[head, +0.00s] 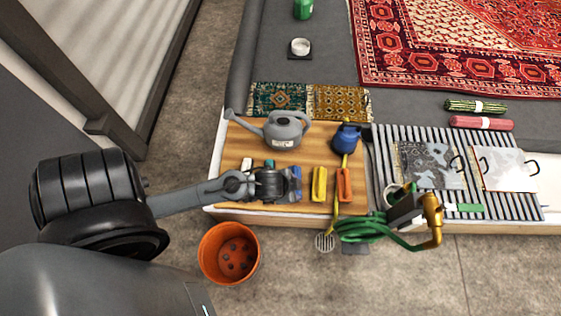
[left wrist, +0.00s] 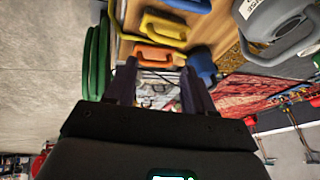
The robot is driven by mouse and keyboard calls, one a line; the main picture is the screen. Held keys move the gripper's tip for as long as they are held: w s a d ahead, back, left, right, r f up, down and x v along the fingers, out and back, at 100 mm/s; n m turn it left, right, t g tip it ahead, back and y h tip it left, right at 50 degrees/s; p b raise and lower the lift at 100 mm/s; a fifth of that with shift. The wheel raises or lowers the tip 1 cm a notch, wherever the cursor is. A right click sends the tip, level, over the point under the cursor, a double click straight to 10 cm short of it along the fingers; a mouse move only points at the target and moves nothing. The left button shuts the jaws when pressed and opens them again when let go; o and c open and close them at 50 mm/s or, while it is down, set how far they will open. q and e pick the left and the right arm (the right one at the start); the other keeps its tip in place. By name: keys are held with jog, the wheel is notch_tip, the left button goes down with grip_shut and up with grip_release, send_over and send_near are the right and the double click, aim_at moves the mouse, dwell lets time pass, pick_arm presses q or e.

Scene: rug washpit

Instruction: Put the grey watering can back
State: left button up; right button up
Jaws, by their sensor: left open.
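The grey watering can (head: 284,132) stands upright on the wooden board (head: 240,150), its spout pointing left and a small pale label on its side. In the left wrist view, part of the grey can (left wrist: 262,25) shows at the upper right, cut off by the frame edge. My left gripper (head: 296,183) is over the board, nearer its front edge than the can and apart from it. In the left wrist view its two fingers (left wrist: 160,82) are spread with nothing held between them. My right gripper is not in view.
Yellow (head: 319,184) and orange (head: 344,185) tools lie beside my gripper. A green hose (head: 365,230) and brass nozzle (head: 432,215) are at the front right. A terracotta pot (head: 229,253) stands on the floor.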

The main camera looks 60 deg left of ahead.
pick_arm(q)
jog(key=s+d+r+n+g+h, duration=0.1)
jog(key=s+d+r+n+g, duration=0.1)
jog(key=s+d+r, duration=0.3)
jog(key=shift+s+r+n, duration=0.5)
jog(key=shift+s+r, duration=0.15)
jog(key=shift+s, duration=0.5)
jog(key=shift+a+r, duration=0.1)
jog(key=shift+r, duration=0.05)
notch_tip(320, 180, up, 52)
jog(key=p, duration=5.1)
jog(key=shift+f+p, duration=0.25)
jog(key=shift+p, duration=0.15)
